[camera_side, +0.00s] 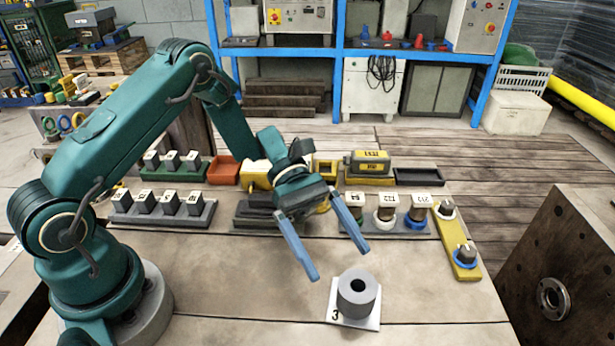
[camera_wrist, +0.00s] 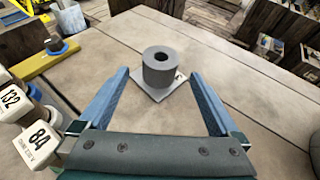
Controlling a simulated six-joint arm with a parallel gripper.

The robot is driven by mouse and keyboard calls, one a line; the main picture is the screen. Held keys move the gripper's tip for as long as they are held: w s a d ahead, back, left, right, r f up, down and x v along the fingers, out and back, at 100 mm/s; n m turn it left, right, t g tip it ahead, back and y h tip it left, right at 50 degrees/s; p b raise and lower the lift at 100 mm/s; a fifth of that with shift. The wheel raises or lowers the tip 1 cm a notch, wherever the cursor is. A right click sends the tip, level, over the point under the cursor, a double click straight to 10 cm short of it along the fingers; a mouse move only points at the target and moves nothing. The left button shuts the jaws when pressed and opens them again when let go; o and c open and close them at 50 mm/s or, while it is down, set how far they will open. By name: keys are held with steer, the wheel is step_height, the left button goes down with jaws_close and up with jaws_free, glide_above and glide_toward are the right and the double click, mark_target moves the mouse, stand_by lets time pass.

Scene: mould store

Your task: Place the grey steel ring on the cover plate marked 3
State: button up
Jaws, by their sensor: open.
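The grey steel ring (camera_side: 357,296), a thick cylinder with a hole through its middle, stands upright on a white square cover plate (camera_side: 338,318) marked 3 at the front of the bench. In the wrist view the ring (camera_wrist: 158,72) stands on the plate (camera_wrist: 171,92), ahead of my fingers. My gripper (camera_side: 338,263) is open and empty. In the side view its blue fingers are above and behind the ring, apart from it. Most of the plate is hidden under the ring; its digit shows at the left corner.
A grey rack (camera_side: 397,229) with several numbered posts stands behind the ring. A yellow bar (camera_side: 462,254) with posts and blue and white rings lies to its right. More racks of numbered blocks (camera_side: 163,213) are at left. The bench around the plate is clear.

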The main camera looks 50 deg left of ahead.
steer(key=v, duration=0.5)
steer(key=shift+a+r, duration=0.1)
steer(key=shift+r, duration=0.05)
steer(key=s+a+r+m+t+y, duration=0.6)
steer(key=s+r+m+t+y, duration=0.2)
steer(key=s+m+y, duration=0.5)
steer(key=shift+a+r+m, duration=0.2)
steer(key=shift+r+m, duration=0.9)
steer(key=shift+m, duration=0.3)
steer(key=shift+s, duration=0.1)
